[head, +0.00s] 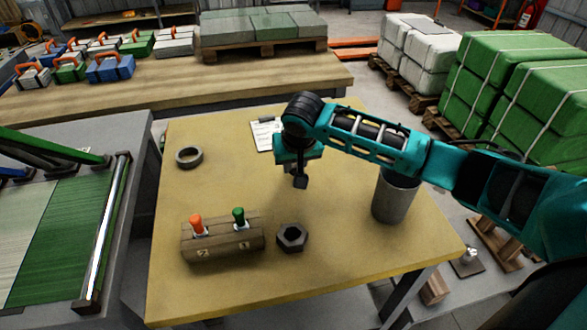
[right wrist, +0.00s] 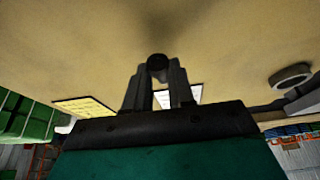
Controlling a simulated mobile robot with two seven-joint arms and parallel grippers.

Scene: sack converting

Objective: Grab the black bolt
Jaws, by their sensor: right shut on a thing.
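My right gripper (head: 299,173) points down above the middle of the yellow table. It is shut on a small black piece, which appears to be the black bolt (head: 300,183). In the right wrist view the dark round end of the bolt (right wrist: 157,62) shows between the two fingertips (right wrist: 157,76). The bolt looks clear of the tabletop. The rest of it is hidden by the fingers. My left gripper is not in view.
A dark hex nut (head: 292,237) and a wooden block (head: 222,243) with orange and green handles stand at the front. A grey ring (head: 189,157) lies at the left, a clipboard (head: 265,135) behind the gripper. A grey bin (head: 394,200) stands under my right arm.

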